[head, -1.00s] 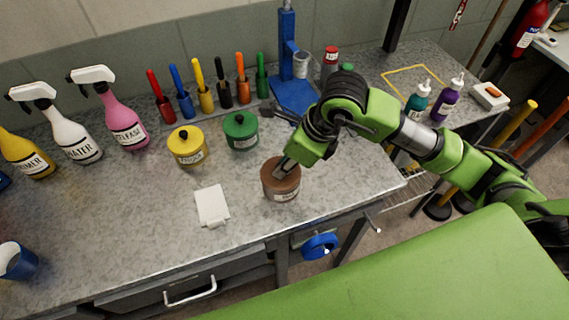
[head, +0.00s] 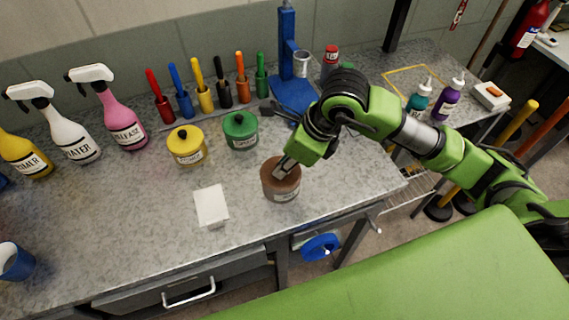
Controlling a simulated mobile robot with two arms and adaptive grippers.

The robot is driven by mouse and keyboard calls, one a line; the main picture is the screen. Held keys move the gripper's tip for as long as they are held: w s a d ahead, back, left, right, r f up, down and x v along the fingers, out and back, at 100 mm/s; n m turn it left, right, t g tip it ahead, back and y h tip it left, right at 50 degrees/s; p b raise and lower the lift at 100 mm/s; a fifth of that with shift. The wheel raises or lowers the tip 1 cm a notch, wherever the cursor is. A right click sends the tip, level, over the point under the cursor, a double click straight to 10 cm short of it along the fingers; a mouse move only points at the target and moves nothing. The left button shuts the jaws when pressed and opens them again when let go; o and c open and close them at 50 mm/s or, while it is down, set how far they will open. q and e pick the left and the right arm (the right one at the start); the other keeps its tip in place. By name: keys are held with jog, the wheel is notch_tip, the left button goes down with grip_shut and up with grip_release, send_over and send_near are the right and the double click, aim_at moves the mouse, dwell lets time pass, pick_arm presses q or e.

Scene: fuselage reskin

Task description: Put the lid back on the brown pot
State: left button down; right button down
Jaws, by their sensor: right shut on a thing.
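The brown pot (head: 281,187) stands upright on the grey speckled bench near its front edge. Its brown top shows at the rim, partly covered by my right gripper (head: 281,170). My right gripper reaches down from the upper right and is shut at the pot's top, on what looks like the knob of the brown lid (head: 269,166). The fingertips hide the knob, and I cannot tell whether the lid is fully seated. My left gripper is not in view.
A yellow pot (head: 187,150) and a green pot (head: 241,134) with lids stand behind and to the left. A blue stand (head: 291,85) and a tool rack are at the back.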

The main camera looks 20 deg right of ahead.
jog(key=shift+f+b, duration=0.15)
jog(key=shift+b, duration=0.65)
dwell(1.2)
dwell(0.3)
jog(key=c, duration=1.9)
grip_release()
jog(key=o, duration=0.5)
jog(key=shift+r+p, duration=1.95)
jog(key=shift+r, duration=1.6)
